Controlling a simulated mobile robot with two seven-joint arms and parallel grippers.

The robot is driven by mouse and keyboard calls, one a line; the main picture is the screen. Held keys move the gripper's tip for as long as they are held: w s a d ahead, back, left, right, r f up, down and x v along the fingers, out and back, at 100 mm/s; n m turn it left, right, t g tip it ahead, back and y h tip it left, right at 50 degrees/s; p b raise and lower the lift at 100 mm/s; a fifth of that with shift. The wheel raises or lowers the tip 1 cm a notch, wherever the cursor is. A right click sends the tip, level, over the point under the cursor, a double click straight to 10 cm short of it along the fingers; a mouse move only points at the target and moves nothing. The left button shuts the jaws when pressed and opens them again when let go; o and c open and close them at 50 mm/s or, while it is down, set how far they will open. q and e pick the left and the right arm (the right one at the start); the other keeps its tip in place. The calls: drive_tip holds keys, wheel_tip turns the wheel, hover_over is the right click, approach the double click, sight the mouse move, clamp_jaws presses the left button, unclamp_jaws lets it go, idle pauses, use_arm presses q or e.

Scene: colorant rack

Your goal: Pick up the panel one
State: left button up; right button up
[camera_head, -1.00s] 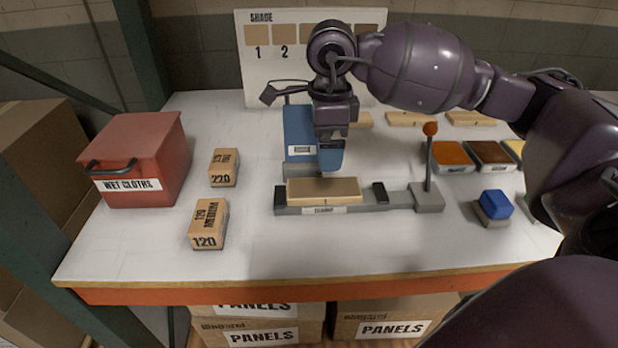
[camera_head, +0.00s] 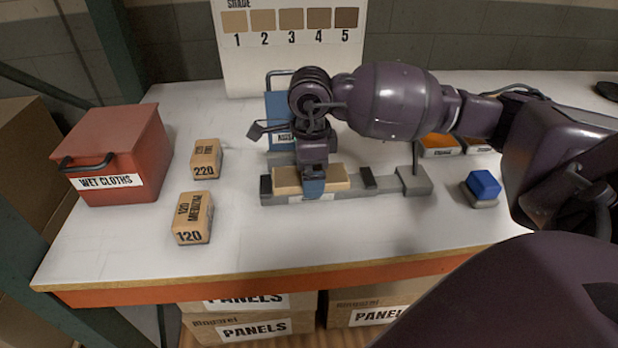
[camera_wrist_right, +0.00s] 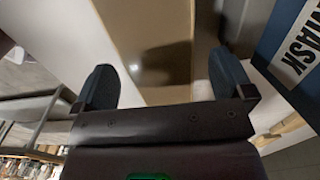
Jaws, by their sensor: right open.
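A pale wooden panel (camera_head: 336,178) lies on the grey clamp fixture (camera_head: 390,190) in the middle of the table. My right gripper (camera_head: 314,188) is low over the panel, pointing down, and hides part of it. In the right wrist view, the gripper (camera_wrist_right: 165,85) is open, with one blue finger on each side of the tan panel (camera_wrist_right: 150,35). Gaps show beside the panel, so I see no grip on it. No number shows on the panel. My left gripper is not in view.
A blue mask box (camera_head: 280,105) stands behind the clamp, close to the gripper. A red wet cloths box (camera_head: 125,140), two sanding blocks (camera_head: 206,158) (camera_head: 193,218) and a blue block (camera_head: 484,184) sit around it. The table's front strip is clear.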

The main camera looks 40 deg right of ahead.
drive_tip(key=shift+f, duration=0.35)
drive_tip(key=shift+r, duration=0.1)
drive_tip(key=c, duration=1.1)
drive_tip(key=shift+o, duration=0.2)
